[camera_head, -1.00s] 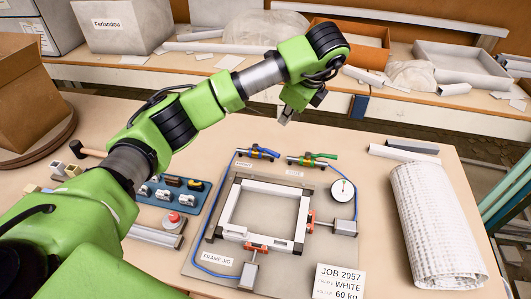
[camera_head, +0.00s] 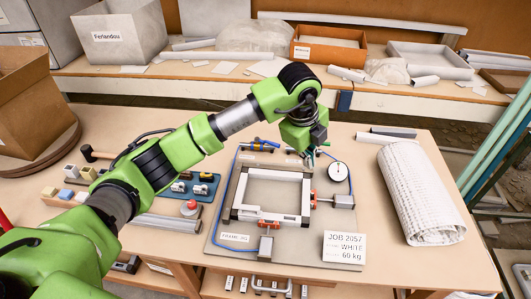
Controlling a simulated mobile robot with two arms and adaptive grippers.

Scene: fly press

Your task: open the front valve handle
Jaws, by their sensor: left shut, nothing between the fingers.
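Two small valves sit at the back of the grey jig board (camera_head: 222,222). The left one, with a blue handle (camera_head: 268,142), shows clearly with a blue hose running from it. The right one, which had a green handle in the earlier view, is mostly hidden behind my left gripper (camera_head: 310,158). The labels by the valves are too small to read. My left gripper points down over the right valve, shut and empty; I cannot tell whether it touches the handle. My right gripper is not in view.
A white frame (camera_head: 237,190) lies in the jig with red-tipped clamps (camera_head: 266,243) at its front and right. A round gauge (camera_head: 338,171) stands just right of my gripper. A job sign (camera_head: 343,250) and a white roll (camera_head: 420,195) are farther right.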

